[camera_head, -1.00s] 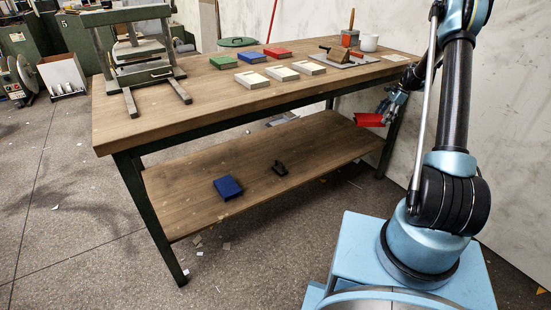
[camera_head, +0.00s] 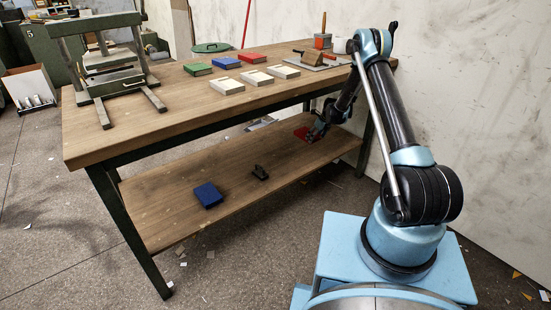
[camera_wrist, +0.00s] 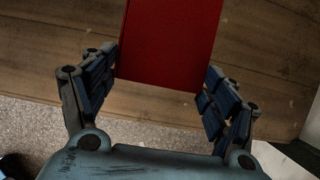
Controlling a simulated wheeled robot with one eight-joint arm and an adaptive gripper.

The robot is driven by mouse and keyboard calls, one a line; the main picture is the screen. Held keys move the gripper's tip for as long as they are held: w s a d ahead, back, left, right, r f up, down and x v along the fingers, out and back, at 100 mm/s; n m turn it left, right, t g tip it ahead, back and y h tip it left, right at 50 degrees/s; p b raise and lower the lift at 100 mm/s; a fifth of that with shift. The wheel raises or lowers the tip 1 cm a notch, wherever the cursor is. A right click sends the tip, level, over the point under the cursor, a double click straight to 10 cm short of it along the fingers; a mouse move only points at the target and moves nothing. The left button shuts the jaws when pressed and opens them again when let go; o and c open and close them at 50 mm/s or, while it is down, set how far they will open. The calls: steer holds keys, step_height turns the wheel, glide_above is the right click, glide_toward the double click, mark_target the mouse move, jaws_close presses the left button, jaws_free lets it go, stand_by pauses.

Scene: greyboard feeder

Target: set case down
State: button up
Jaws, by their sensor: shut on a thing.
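A red case (camera_head: 303,133) is at the right end of the lower wooden shelf (camera_head: 150,205) of the bench. My gripper (camera_head: 318,128) is at its near side. In the wrist view the red case (camera_wrist: 168,45) lies between the two fingers of my gripper (camera_wrist: 160,85), which are shut on it. The shelf's wood shows behind and around the case. The views do not clearly show whether the case touches the shelf.
The shelf between is clear. The benchtop (camera_head: 180,110) overhangs it, carrying a press (camera_head: 108,75), coloured cases and pale trays (camera_head: 256,78). Scraps lie on the floor.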

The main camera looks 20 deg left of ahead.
steer(key=f, duration=0.9)
steer(key=shift+d+f, duration=0.1)
steer(key=shift+d, duration=0.1)
steer(key=o, duration=1.1)
steer(key=v, duration=1.2)
steer(key=shift+w, duration=0.1)
